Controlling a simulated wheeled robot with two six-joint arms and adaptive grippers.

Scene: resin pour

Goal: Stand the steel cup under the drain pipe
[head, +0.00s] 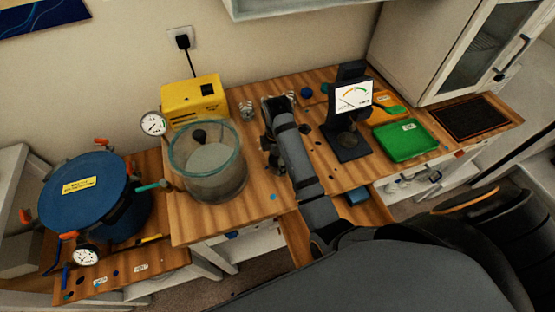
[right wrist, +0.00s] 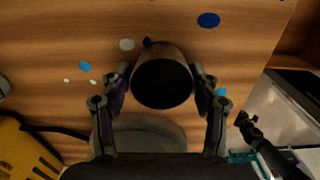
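The steel cup (right wrist: 162,82) shows in the right wrist view as a dark, round-mouthed cup with its opening towards the camera. My right gripper (right wrist: 162,86) has one finger on each side of it, close against its walls, and looks shut on it. In the head view my right gripper (head: 268,153) is low over the bench, just right of the glass chamber (head: 222,185); my own arm hides most of it and the cup. I cannot tell whether the cup touches the bench. I cannot clearly pick out the drain pipe. My left gripper is not in the head view.
A yellow pump (head: 194,102) stands behind the chamber, and a blue pot (head: 82,192) with gauges is at left. A black gauge stand (head: 347,145) and a green tray (head: 404,141) are at right. The bench's front edge is near my gripper.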

